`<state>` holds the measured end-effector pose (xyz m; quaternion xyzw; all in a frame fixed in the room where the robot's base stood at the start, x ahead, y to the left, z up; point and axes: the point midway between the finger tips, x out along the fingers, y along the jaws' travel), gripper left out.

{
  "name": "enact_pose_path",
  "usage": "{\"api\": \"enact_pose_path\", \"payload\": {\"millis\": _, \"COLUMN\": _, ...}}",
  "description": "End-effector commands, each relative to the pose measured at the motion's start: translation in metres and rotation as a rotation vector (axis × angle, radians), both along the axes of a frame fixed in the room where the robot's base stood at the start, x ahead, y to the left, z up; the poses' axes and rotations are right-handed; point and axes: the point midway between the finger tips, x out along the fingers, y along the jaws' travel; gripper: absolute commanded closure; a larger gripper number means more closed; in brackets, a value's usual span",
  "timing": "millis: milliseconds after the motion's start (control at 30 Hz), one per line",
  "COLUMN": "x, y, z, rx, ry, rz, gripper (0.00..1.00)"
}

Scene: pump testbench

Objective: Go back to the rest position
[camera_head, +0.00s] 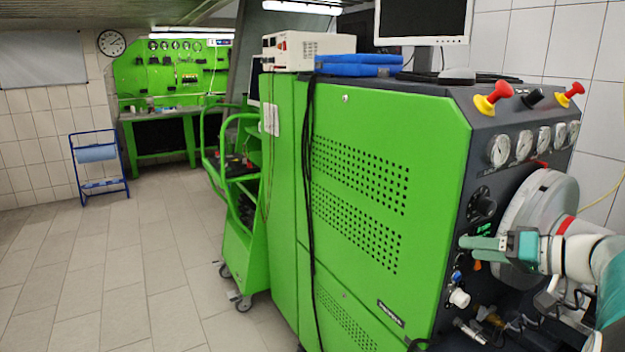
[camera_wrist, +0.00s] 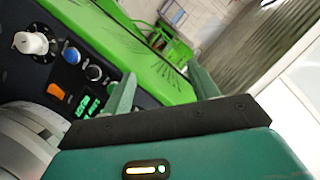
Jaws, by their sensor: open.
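My gripper (camera_head: 470,243) is at the right in the head view, in front of the dark control panel (camera_head: 455,215) of the green testbench (camera_head: 385,135). Its green fingers point left, close to the panel's knobs and small display. In the wrist view my gripper (camera_wrist: 163,82) has its two fingers apart, with nothing seen between them. I cannot tell whether a finger touches the panel.
A large round grey housing (camera_head: 540,205) is right behind my gripper. Red-yellow knobs (camera_head: 493,97) and several gauges (camera_head: 499,150) sit above. A green cart (camera_head: 240,215) stands left of the bench.

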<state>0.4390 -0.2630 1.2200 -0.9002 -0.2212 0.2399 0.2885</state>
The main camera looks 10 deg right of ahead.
Motion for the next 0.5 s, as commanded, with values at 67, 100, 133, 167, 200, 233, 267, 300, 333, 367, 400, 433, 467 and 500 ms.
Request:
{"api": "enact_pose_path", "payload": {"millis": 67, "x": -0.003, "y": 0.061, "z": -0.009, "rx": -0.020, "ry": 0.138, "rz": 0.063, "gripper": 0.41}}
{"api": "enact_pose_path", "payload": {"millis": 100, "x": -0.008, "y": 0.086, "z": -0.016, "rx": -0.036, "ry": 0.208, "rz": 0.084, "gripper": 0.41}}
{"api": "enact_pose_path", "payload": {"millis": 133, "x": -0.012, "y": 0.104, "z": -0.021, "rx": -0.053, "ry": 0.258, "rz": 0.096, "gripper": 0.41}}
{"api": "enact_pose_path", "payload": {"millis": 167, "x": -0.017, "y": 0.121, "z": -0.027, "rx": -0.071, "ry": 0.308, "rz": 0.106, "gripper": 0.41}}
{"api": "enact_pose_path", "payload": {"millis": 200, "x": -0.026, "y": 0.142, "z": -0.034, "rx": -0.102, "ry": 0.367, "rz": 0.115, "gripper": 0.41}}
{"api": "enact_pose_path", "payload": {"millis": 233, "x": -0.033, "y": 0.156, "z": -0.040, "rx": -0.129, "ry": 0.410, "rz": 0.120, "gripper": 0.41}}
{"api": "enact_pose_path", "payload": {"millis": 267, "x": -0.040, "y": 0.170, "z": -0.045, "rx": -0.157, "ry": 0.448, "rz": 0.122, "gripper": 0.41}}
{"api": "enact_pose_path", "payload": {"millis": 300, "x": -0.050, "y": 0.186, "z": -0.053, "rx": -0.198, "ry": 0.496, "rz": 0.121, "gripper": 0.41}}
{"api": "enact_pose_path", "payload": {"millis": 333, "x": -0.058, "y": 0.197, "z": -0.058, "rx": -0.232, "ry": 0.526, "rz": 0.118, "gripper": 0.41}}
{"api": "enact_pose_path", "payload": {"millis": 367, "x": -0.066, "y": 0.207, "z": -0.064, "rx": -0.267, "ry": 0.555, "rz": 0.115, "gripper": 0.41}}
{"api": "enact_pose_path", "payload": {"millis": 400, "x": -0.077, "y": 0.219, "z": -0.071, "rx": -0.316, "ry": 0.585, "rz": 0.105, "gripper": 0.41}}
{"api": "enact_pose_path", "payload": {"millis": 433, "x": -0.085, "y": 0.227, "z": -0.076, "rx": -0.354, "ry": 0.601, "rz": 0.095, "gripper": 0.41}}
{"api": "enact_pose_path", "payload": {"millis": 467, "x": -0.093, "y": 0.233, "z": -0.080, "rx": -0.393, "ry": 0.616, "rz": 0.084, "gripper": 0.41}}
{"api": "enact_pose_path", "payload": {"millis": 500, "x": -0.103, "y": 0.241, "z": -0.086, "rx": -0.446, "ry": 0.627, "rz": 0.067, "gripper": 0.41}}
